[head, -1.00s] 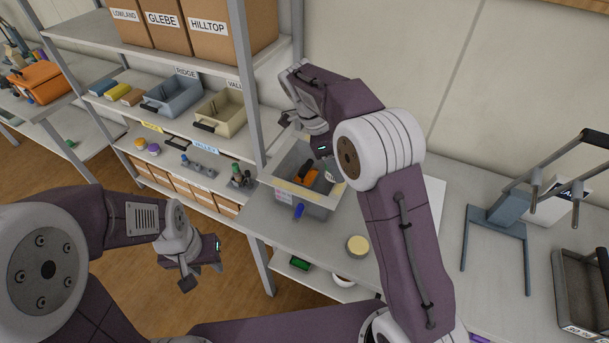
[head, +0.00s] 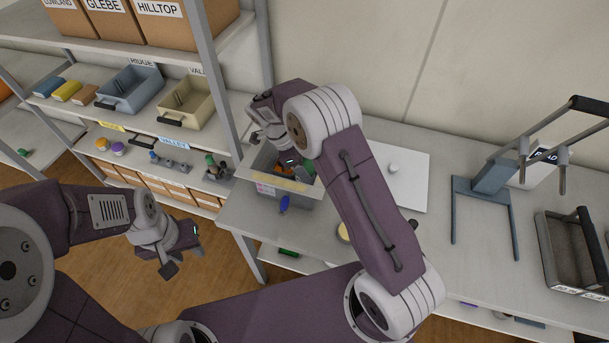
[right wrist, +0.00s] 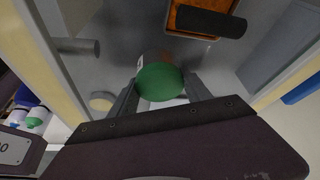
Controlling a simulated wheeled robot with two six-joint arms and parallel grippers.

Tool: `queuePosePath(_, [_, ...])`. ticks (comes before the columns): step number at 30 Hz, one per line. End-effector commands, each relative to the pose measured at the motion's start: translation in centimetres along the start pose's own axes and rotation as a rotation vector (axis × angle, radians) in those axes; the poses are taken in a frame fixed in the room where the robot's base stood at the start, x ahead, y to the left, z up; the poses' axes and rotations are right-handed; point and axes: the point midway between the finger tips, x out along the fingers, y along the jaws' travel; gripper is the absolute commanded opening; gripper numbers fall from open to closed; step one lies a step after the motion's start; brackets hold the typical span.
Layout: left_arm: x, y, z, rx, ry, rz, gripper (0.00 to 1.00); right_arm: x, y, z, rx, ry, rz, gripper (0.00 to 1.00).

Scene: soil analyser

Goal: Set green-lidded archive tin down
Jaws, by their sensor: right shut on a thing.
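The archive tin (right wrist: 159,82) shows its round green lid in the right wrist view, between the two fingers of my right gripper (right wrist: 160,95). The gripper is shut on it. The tin's body is mostly hidden under the lid. The tin and fingers are over or inside a grey bin (head: 283,188) with a pale yellow front rim; I cannot tell whether the tin touches the bottom. In the head view my right arm covers much of the gripper and bin. My left gripper (head: 180,257) is empty and open, in front of the shelf.
An orange item with a dark handle (right wrist: 208,20) lies in the bin near the tin. Shelves stand left.

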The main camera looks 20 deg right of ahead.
Motion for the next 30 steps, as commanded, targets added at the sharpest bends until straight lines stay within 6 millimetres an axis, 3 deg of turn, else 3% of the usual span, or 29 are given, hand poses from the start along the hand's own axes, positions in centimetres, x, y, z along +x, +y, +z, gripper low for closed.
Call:
queuePosePath(5, [0.0, 0.0, 0.0, 0.000, 0.000, 0.000, 0.36, 0.5, 0.0, 0.2, -0.001, 0.000, 0.000, 0.02])
queuePosePath(12, [-0.1, 0.0, 0.0, 0.000, 0.000, 0.000, 0.36, 3.7, 0.0, 1.5, -0.002, 0.001, 0.000, 0.02])
queuePosePath(21, [0.4, 0.0, 0.0, 0.000, 0.000, 0.000, 0.36, 4.1, 0.0, 1.7, -0.001, 0.000, -0.001, 0.02])
queuePosePath(22, [0.2, 0.0, 0.0, 0.000, 0.000, 0.000, 0.36, 3.9, 0.0, 1.6, -0.001, 0.000, -0.001, 0.65])
queuePosePath(24, [0.2, 0.0, 0.0, 0.000, 0.000, 0.000, 0.36, 3.9, 0.0, 1.6, -0.001, 0.000, -0.001, 0.78])
queuePosePath(30, [0.2, 0.0, 0.0, 0.000, 0.000, 0.000, 0.36, 3.9, 0.0, 1.6, -0.001, 0.000, 0.000, 0.78])
